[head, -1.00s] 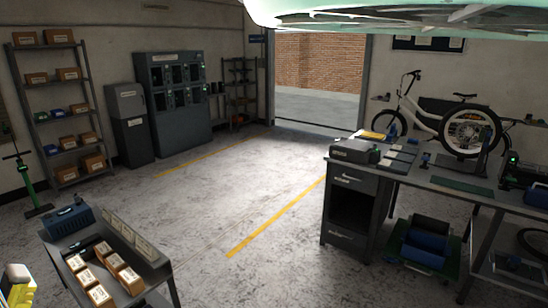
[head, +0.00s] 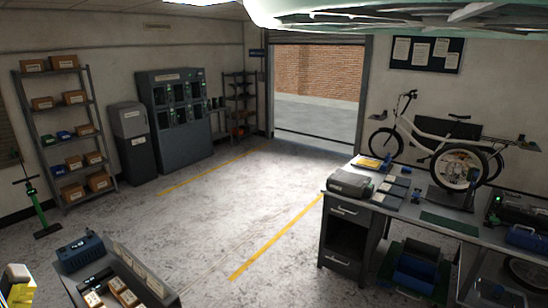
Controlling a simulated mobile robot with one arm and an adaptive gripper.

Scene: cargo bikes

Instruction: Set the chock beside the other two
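I cannot make out a chock for certain in the head view. Small dark and blue items (head: 390,180) lie on the workbench (head: 455,222) at the right, too small to name. My gripper is not in view.
A dark cart (head: 165,296) with labelled boxes (head: 122,291) and a blue case (head: 82,249) stands at bottom left. Shelves (head: 66,130) and grey cabinets (head: 175,118) line the left wall. Open floor with yellow lines (head: 285,232) leads to an open doorway (head: 318,90).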

